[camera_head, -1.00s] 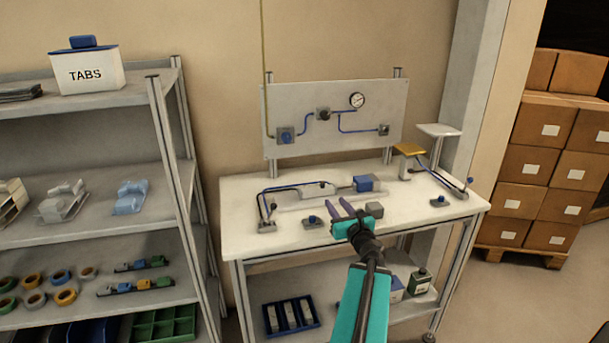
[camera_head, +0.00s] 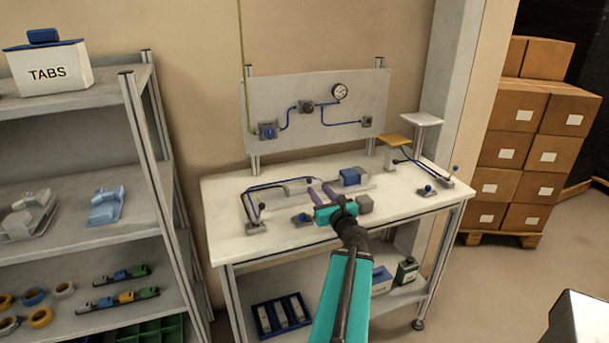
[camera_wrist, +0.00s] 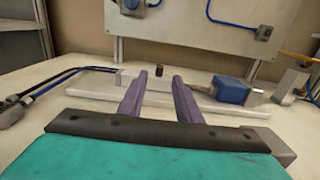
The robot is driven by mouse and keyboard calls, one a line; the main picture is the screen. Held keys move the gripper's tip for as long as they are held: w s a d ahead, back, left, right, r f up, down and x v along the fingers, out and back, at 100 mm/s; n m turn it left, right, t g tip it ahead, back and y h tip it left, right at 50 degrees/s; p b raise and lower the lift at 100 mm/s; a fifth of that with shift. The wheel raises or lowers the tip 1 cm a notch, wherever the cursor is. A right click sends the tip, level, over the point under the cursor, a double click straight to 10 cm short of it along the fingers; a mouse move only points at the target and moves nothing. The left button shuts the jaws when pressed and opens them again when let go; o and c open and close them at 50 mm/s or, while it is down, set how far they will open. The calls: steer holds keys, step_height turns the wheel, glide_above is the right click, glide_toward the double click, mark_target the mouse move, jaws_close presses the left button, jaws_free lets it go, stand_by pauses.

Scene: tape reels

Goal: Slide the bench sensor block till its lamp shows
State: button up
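A blue block with a grey end (camera_head: 352,177) sits on the right part of a pale rail (camera_head: 335,190) on the bench. It seems to be the sensor block; I cannot make out a lit lamp on it. It also shows in the wrist view (camera_wrist: 232,91), right of my fingers. A grey body (camera_head: 298,187) lies at the rail's left part. My gripper (camera_head: 318,187) is open, its two purple fingers apart and pointing at the rail, left of the blue block.
Blue hoses (camera_head: 245,200) run at the left. A gauge panel (camera_head: 360,100) stands behind. A shelf (camera_head: 150,120) is at left.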

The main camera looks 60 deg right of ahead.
mark_target(310, 179)
steer(key=shift+w+d+f, duration=0.1)
steer(key=shift+w+d+f+b, duration=0.1)
steer(key=shift+w+d+b, duration=0.15)
steer(key=shift+b, duration=0.4)
steer(key=b+x, duration=0.1)
steer(key=b, duration=0.1)
steer(key=shift+w+d+b, duration=0.2)
steer(key=shift+w+b, duration=0.15)
steer(key=shift+p+x, duration=0.4)
steer(key=shift+x, duration=0.5)
steer(key=shift+p+x, duration=0.6)
steer(key=shift+x, duration=3.95)
jaws_close()
